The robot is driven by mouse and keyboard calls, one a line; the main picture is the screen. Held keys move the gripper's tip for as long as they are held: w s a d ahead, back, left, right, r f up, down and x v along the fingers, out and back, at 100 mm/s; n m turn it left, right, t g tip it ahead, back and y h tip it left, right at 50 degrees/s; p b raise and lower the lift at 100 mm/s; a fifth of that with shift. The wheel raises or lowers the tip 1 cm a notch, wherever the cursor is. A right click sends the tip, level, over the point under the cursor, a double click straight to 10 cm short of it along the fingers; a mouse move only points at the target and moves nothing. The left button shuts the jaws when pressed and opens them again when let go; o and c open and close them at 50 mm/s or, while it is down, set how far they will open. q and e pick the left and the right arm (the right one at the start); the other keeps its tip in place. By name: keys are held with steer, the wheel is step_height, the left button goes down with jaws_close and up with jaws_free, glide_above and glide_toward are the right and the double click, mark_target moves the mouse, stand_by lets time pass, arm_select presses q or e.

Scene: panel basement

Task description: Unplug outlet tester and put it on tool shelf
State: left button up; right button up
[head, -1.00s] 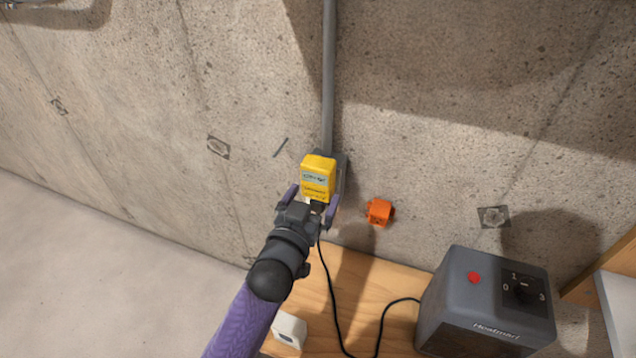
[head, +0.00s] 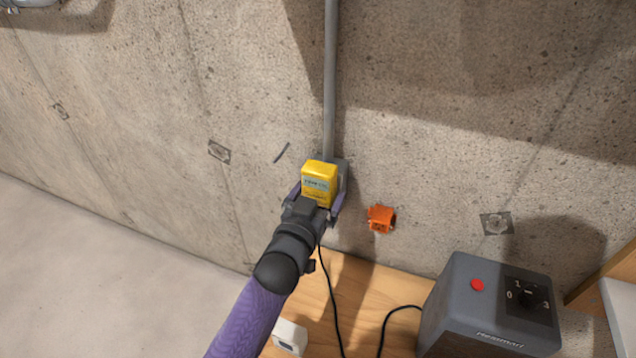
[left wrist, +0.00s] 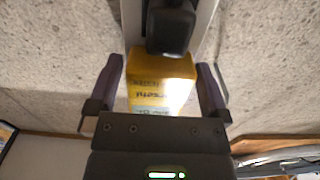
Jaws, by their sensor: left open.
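The yellow outlet tester (head: 320,180) sits at the grey outlet box (head: 344,176) on the concrete wall, below the conduit. It also shows in the left wrist view (left wrist: 158,82), with a black plug or cord end (left wrist: 171,28) beyond it. My left gripper (head: 318,196) is open, with one finger on each side of the tester. In the left wrist view (left wrist: 160,88) a gap shows between the tester and each finger. The tester's prongs are hidden. My right gripper and the tool shelf are not clearly in view.
A wooden surface (head: 360,290) lies below the outlet. On it stand a grey heater (head: 490,305) with a black cord and a small white object (head: 290,336). Clear floor lies left.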

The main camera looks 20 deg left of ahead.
stand_by(0.4)
stand_by(0.3)
arm_select(q)
jaws_close()
steer(key=s+p, duration=0.3)
steer(key=s, duration=0.3)
steer(key=shift+p, duration=0.35)
stand_by(0.9)
steer(key=shift+a, duration=0.1)
